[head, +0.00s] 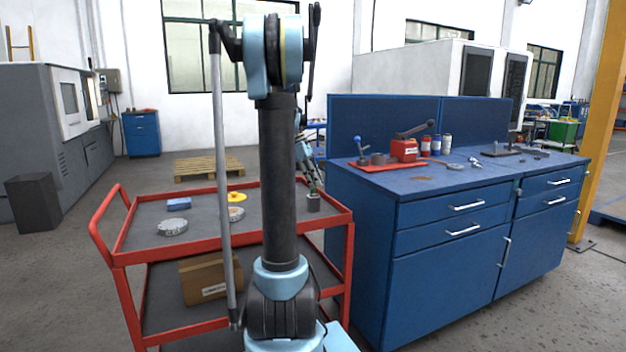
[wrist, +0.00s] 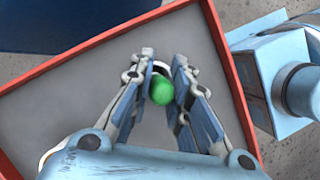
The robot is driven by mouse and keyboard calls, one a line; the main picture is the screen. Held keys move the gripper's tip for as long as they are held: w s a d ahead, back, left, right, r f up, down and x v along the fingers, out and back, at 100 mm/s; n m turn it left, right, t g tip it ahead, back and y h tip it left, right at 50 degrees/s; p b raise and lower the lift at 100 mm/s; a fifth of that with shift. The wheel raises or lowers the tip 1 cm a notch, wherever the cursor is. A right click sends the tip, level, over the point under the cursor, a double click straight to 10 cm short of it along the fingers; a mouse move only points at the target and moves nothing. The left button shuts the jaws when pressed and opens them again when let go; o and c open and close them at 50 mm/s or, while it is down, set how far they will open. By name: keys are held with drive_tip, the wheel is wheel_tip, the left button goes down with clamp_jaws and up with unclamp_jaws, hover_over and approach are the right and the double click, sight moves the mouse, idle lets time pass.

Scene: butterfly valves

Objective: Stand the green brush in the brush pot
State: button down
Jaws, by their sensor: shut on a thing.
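The green brush (wrist: 161,91) shows end-on in the wrist view, between the fingers of my gripper (wrist: 165,62), which is shut on it. In the head view my gripper (head: 311,186) is small, at the right end of the red cart, with a bit of green at its tips. A small grey pot (head: 314,203), which looks like the brush pot, stands on the cart top directly below. In the wrist view a pale rim with a dark inside shows just beyond the brush, mostly hidden by it. I cannot tell whether the brush's lower end is inside the pot.
A blue workbench (head: 440,185) with tools stands to the right. My arm hides the cart's middle.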

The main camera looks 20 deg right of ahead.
idle(0.3)
drive_tip(key=c, duration=1.4)
unclamp_jaws()
drive_tip(key=shift+c, duration=0.2)
drive_tip(key=v, duration=1.1)
drive_tip(key=shift+r, duration=0.4)
drive_tip(key=shift+a, duration=0.2)
